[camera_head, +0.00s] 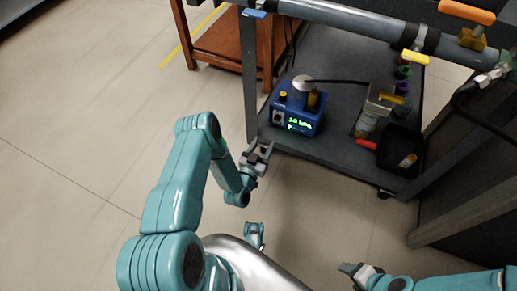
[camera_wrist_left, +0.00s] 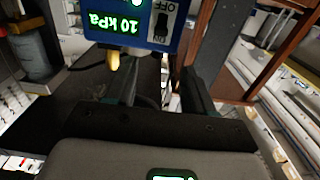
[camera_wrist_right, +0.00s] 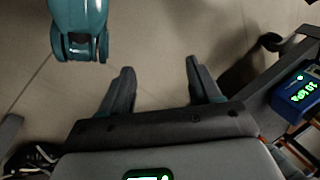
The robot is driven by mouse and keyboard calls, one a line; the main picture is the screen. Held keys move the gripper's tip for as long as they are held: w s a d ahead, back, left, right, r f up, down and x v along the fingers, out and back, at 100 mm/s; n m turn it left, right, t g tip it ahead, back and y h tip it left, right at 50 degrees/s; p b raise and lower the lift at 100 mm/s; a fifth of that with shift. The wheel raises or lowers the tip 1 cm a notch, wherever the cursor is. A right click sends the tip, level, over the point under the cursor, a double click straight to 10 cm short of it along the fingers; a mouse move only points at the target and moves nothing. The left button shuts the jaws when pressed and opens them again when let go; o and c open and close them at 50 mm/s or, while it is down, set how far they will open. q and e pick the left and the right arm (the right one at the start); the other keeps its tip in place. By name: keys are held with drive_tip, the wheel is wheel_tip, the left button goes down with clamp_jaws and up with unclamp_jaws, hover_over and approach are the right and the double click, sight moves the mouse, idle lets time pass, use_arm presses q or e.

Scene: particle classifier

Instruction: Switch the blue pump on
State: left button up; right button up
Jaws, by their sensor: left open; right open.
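The blue pump (camera_head: 297,112) stands on the dark lower shelf of the cart, with a green lit display (camera_head: 299,124). In the left wrist view the pump (camera_wrist_left: 137,14) fills the top, its display (camera_wrist_left: 112,22) reading 10 kPa upside down. A dark switch (camera_wrist_left: 162,27) beside it shows the word OFF. My left gripper (camera_head: 262,153) is open and empty, just in front of the pump, its fingers (camera_wrist_left: 160,85) pointing towards the switch side. My right gripper (camera_head: 350,268) is open and empty, low and away from the pump, which also shows in the right wrist view (camera_wrist_right: 296,98).
A grey and metal bottle-like device (camera_head: 371,112) and a black bin (camera_head: 401,148) with a red handle stand right of the pump. A cable runs from the pump's top. Pipes with orange and yellow valves (camera_head: 467,12) cross above. A brown wooden stand (camera_head: 222,42) is behind left.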

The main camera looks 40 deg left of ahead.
use_arm(q)
drive_tip(key=v, duration=0.3)
drive_tip(key=shift+s+d+p, duration=0.1)
drive_tip(key=shift+s+p, duration=0.3)
use_arm(e)
drive_tip(key=shift+s+a+r, duration=0.1)
drive_tip(key=shift+s+r, duration=0.45)
drive_tip(key=shift+r, duration=0.1)
